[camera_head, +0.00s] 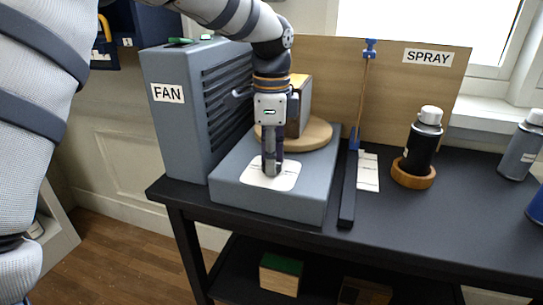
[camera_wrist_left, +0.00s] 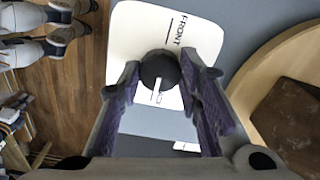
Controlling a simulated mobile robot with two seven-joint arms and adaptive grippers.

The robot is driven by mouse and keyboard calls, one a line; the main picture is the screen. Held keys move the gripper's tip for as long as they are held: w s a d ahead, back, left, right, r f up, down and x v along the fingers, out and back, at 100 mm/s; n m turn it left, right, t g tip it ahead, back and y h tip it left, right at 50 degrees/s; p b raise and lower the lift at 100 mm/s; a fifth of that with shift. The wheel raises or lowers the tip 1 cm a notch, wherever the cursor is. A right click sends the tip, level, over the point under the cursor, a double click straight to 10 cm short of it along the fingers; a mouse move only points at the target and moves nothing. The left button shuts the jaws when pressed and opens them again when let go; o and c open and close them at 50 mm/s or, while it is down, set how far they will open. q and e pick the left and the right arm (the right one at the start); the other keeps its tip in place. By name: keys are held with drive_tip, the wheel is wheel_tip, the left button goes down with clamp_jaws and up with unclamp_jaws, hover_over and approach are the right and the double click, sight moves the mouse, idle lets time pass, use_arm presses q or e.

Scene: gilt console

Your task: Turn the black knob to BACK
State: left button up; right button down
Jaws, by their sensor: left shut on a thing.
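The black knob (camera_wrist_left: 157,68) shows in the left wrist view as a dark round cap on a white label plate (camera_wrist_left: 130,35). The word FRONT (camera_wrist_left: 180,29) and a short black line show beyond it. In the head view the fingers hide the knob, and the plate (camera_head: 287,177) lies on a low grey box (camera_head: 300,208). My right gripper is not in view.
A round wooden turntable (camera_head: 319,137) bearing a block stands behind the knob. The grey FAN unit (camera_head: 175,125) is at left. A black bar with an upright rod (camera_head: 348,190) lies to the right. A spray can (camera_head: 422,148) stands in a wooden ring beyond it.

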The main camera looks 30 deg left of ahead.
use_arm(q)
drive_tip(key=o, duration=1.1)
drive_tip(key=shift+o, duration=0.2)
wheel_tip(320, 180, up, 12)
